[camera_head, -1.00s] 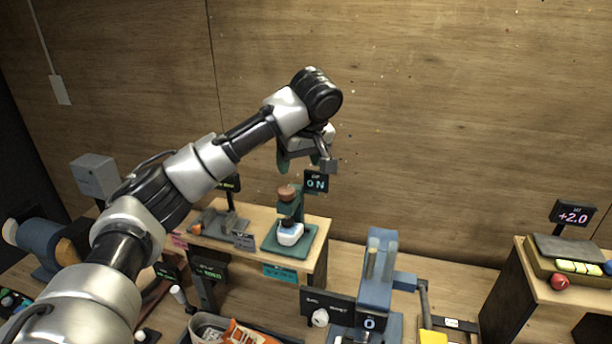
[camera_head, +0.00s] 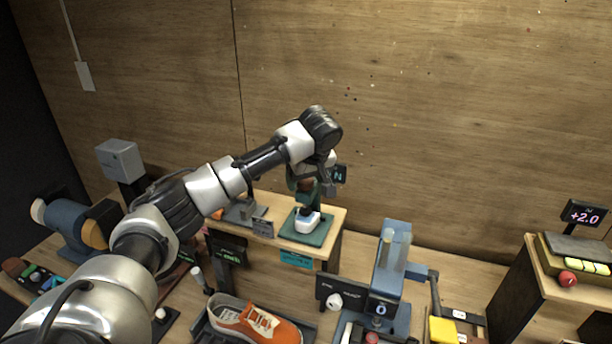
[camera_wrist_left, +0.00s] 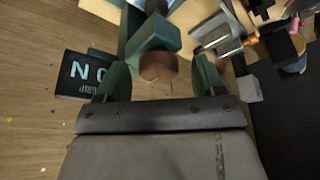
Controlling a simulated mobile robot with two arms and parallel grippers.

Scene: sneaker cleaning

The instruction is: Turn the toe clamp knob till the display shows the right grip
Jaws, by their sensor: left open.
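A green clamp stand (camera_head: 304,238) with a brown knob on top stands on the raised wooden shelf, with a small white and blue piece (camera_head: 308,220) under it. My left gripper (camera_head: 308,184) is open and low over the clamp's top. In the left wrist view the brown knob (camera_wrist_left: 158,66) lies between the two green fingers, with a gap at each side. The black display (camera_head: 339,174) behind the clamp is partly hidden in the head view. In the left wrist view the display (camera_wrist_left: 84,74) appears turned, with N and part of an O. My right gripper is out of view.
An orange sneaker (camera_head: 258,322) lies in a dark tray at the front. A blue stand (camera_head: 391,275) with a display reading 0 stands right of it. A grey metal fixture (camera_head: 240,212) sits left of the clamp. A wooden box (camera_head: 540,300) stands far right.

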